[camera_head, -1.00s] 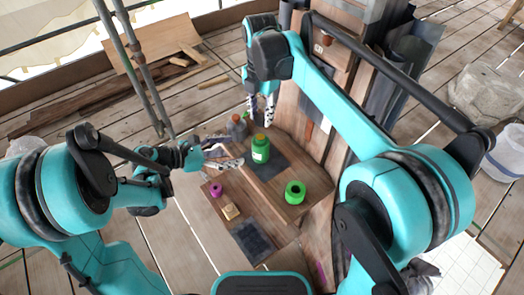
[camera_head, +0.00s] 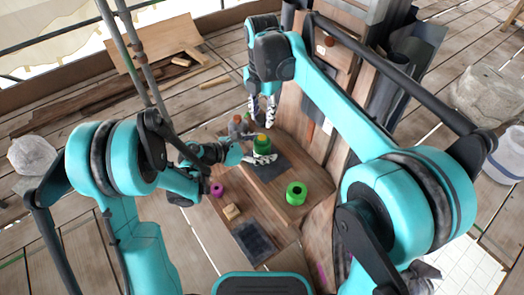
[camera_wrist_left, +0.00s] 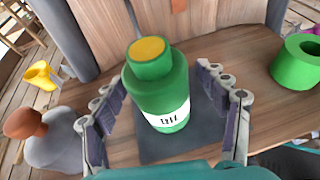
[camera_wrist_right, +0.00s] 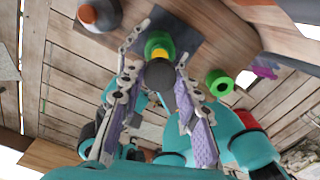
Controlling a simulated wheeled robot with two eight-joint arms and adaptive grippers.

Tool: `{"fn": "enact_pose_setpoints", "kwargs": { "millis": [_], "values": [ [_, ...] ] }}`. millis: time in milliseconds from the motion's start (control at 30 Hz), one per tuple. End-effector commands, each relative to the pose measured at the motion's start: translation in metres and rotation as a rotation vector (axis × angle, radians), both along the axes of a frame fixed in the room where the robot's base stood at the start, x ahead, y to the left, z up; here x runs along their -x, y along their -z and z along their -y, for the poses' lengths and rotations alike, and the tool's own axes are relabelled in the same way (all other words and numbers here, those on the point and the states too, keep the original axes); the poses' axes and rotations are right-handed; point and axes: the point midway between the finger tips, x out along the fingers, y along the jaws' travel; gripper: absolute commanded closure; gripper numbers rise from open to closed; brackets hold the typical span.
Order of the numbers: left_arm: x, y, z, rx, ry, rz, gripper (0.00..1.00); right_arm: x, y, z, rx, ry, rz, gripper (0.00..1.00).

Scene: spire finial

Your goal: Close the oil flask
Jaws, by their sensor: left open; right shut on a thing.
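The green oil flask (camera_head: 264,147) stands upright on a dark mat (camera_head: 290,168) on the wooden bench. Its top is yellow, and its white label shows in the left wrist view (camera_wrist_left: 165,95). My left gripper (camera_wrist_left: 168,95) is open, with one finger on each side of the flask; I cannot tell whether they touch it. It also shows low at the flask in the head view (camera_head: 262,158). My right gripper (camera_head: 263,108) is above and behind the flask, pointing down. In the right wrist view it is shut on a dark round piece (camera_wrist_right: 160,76), apart from the flask.
A grey bottle with a brown top (camera_head: 237,128) stands behind and left of the flask. A green ring (camera_head: 296,193) lies to the right.

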Motion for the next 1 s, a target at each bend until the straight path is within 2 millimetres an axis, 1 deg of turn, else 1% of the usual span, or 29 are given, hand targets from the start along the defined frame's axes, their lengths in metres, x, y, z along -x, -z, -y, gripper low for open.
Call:
{"fn": "enact_pose_setpoints", "kwargs": {
  "millis": [167,267,300,367,400,433,467,567,833,900,1000],
  "values": [
    [0.000,0.000,0.000,0.000,0.000,0.000,0.27,0.000,0.000,0.000,0.000,0.000,0.000,0.79],
    [0.000,0.000,0.000,0.000,0.000,0.000,0.50,0.000,0.000,0.000,0.000,0.000,0.000,0.79],
    [0.000,0.000,0.000,0.000,0.000,0.000,0.61,0.000,0.000,0.000,0.000,0.000,0.000,0.79],
    [0.000,0.000,0.000,0.000,0.000,0.000,0.77,0.000,0.000,0.000,0.000,0.000,0.000,0.79],
    [0.000,0.000,0.000,0.000,0.000,0.000,0.87,0.000,0.000,0.000,0.000,0.000,0.000,0.79],
    [0.000,0.000,0.000,0.000,0.000,0.000,0.95,0.000,0.000,0.000,0.000,0.000,0.000,0.79],
    [0.000,0.000,0.000,0.000,0.000,0.000,1.00,0.000,0.000,0.000,0.000,0.000,0.000,0.79],
    [0.000,0.000,0.000,0.000,0.001,0.000,1.00,0.000,0.003,0.000,0.000,0.000,0.000,0.79],
    [0.000,0.000,0.000,-0.001,0.001,-0.001,1.00,0.001,0.040,0.000,0.000,0.000,0.000,0.79],
    [0.000,0.000,0.000,-0.001,0.001,-0.001,1.00,0.001,0.047,0.000,-0.001,0.000,-0.001,0.79],
    [0.000,0.000,0.000,-0.001,0.001,-0.001,1.00,0.001,0.050,0.000,-0.001,0.000,-0.001,0.79]
  ]
}}
